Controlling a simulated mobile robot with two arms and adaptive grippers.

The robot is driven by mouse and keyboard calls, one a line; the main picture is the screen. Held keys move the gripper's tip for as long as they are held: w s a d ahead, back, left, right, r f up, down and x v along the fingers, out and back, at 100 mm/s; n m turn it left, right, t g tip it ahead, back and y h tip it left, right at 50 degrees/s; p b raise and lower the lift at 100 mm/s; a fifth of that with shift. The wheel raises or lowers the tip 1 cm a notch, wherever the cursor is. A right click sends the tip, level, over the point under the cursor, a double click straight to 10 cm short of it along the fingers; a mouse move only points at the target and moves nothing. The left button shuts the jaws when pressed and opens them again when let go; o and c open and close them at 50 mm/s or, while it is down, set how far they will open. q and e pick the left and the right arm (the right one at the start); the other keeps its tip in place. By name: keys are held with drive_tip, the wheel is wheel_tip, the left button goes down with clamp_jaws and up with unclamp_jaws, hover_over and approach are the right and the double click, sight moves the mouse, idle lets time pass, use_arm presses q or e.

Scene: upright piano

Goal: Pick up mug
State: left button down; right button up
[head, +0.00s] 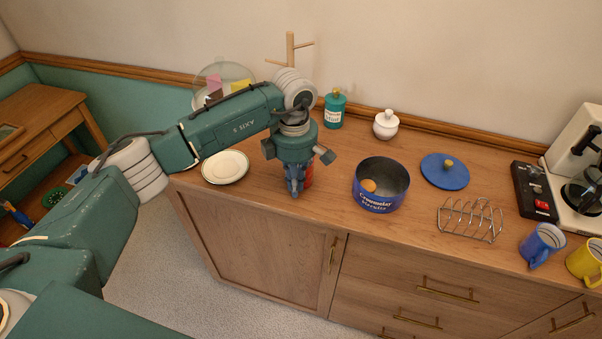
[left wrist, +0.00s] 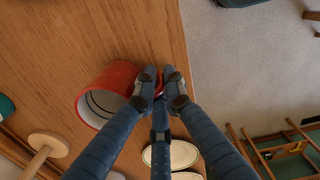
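A red mug (left wrist: 108,92) lies under my left gripper, with its open mouth and dark inner ring lines showing in the left wrist view. In the head view only a strip of the mug (head: 309,175) shows behind the gripper. My left gripper (head: 295,192) points down near the counter's front edge. In the left wrist view its fingertips (left wrist: 160,76) are close together around the mug's handle, with a little red between them. Whether the mug touches the counter is hard to tell. A blue mug (head: 542,244) and a yellow mug (head: 586,262) stand at the far right. My right gripper is out of view.
On the wooden counter (head: 310,225) are a white plate (head: 226,167), a blue pot (head: 379,199), a blue lid (head: 445,172), a wire rack (head: 470,220), a teal jar (head: 335,110), a white jar (head: 386,125) and a coffee machine (head: 585,170). A wooden mug tree (head: 290,50) stands behind my arm.

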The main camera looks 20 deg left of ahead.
use_arm(q)
drive_tip(key=shift+w+r, duration=0.1)
drive_tip(key=shift+r, duration=0.05)
idle(0.3)
drive_tip(key=shift+r, duration=0.5)
wheel_tip(320, 180, up, 19)
drive_tip(key=b, duration=0.3)
drive_tip(key=shift+b, duration=0.35)
drive_tip(key=shift+f, duration=0.1)
